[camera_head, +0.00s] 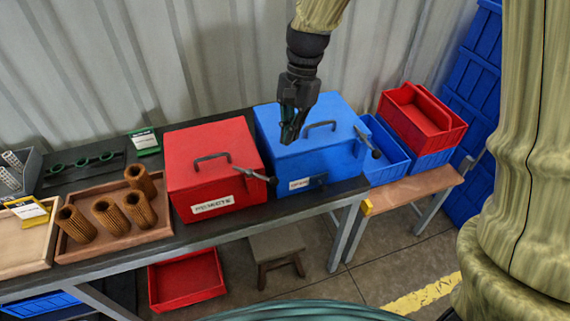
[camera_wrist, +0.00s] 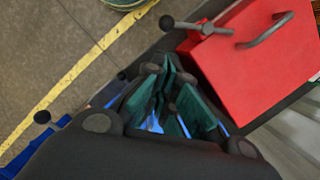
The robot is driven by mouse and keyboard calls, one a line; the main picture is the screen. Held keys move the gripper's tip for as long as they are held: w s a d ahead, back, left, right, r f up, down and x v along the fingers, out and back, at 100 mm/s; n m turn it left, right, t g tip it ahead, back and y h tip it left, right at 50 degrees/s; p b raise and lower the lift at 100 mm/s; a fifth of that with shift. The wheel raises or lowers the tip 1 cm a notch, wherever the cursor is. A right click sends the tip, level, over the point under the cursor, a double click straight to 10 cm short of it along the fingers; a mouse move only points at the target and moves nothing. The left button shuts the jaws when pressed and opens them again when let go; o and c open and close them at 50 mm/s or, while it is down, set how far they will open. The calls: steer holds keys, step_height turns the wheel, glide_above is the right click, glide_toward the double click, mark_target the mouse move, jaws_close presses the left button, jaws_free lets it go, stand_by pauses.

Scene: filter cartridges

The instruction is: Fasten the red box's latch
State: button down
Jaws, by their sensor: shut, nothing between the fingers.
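The red box (camera_head: 190,176) stands on the dark bench with its lid down, a dark handle on top and a white label on its front. Its latch, a dark lever (camera_head: 254,174), sticks out at the right front edge. In the wrist view the red box (camera_wrist: 240,75) is at upper right, and its ball-ended lever (camera_wrist: 196,25) points left, away from the box. I cannot tell if the latch is engaged. My gripper (camera_head: 290,138) is shut and empty, pointing down above the blue box, right of the red box. Its fingers (camera_wrist: 168,100) fill the middle of the wrist view.
The blue box (camera_head: 335,155) with handle and lever (camera_head: 368,143) stands close beside the red box. A wooden tray (camera_head: 88,246) with several brown cartridges is at left. Red and blue bins (camera_head: 425,125) are at right. The floor in front holds a stool (camera_head: 277,248).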

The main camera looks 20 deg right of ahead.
mark_target(255, 174)
steer(key=shift+f, duration=0.1)
steer(key=p+x, duration=0.2)
steer(key=x, duration=0.8)
steer(key=shift+s, duration=0.1)
steer(key=shift+s+a+p, duration=0.1)
steer(key=shift+a+p, duration=0.05)
steer(key=shift+p, duration=0.2)
